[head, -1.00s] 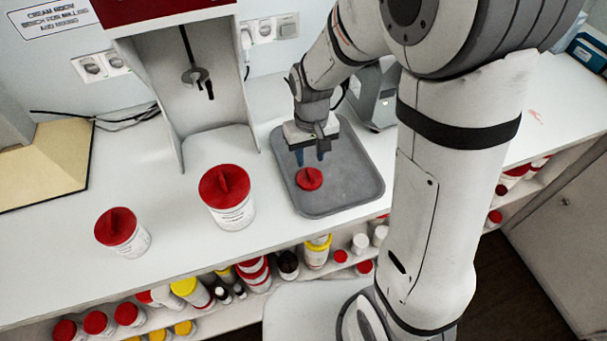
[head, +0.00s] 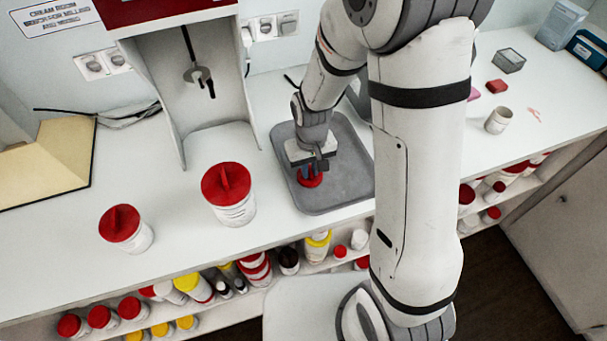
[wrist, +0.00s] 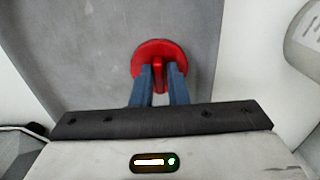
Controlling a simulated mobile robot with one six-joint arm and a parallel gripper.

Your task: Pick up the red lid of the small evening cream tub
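A round red lid (head: 311,181) with a raised grip ridge lies on the grey tray (head: 352,185). In the wrist view the lid (wrist: 142,60) lies flat under my fingers, partly covered by them. My gripper (head: 310,176) is down at the lid. Its two blue fingers (wrist: 159,75) stand on either side of the ridge, with a narrow gap seeming to remain beside it, so I see it as open. I cannot read which tub the lid belongs to.
Two white tubs with red lids, a larger one (head: 229,195) and a smaller one (head: 126,229), stand left of the tray. A mill stand (head: 180,100) is behind them. A small pale cup (head: 498,120) and a red block (head: 496,86) are on the right counter.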

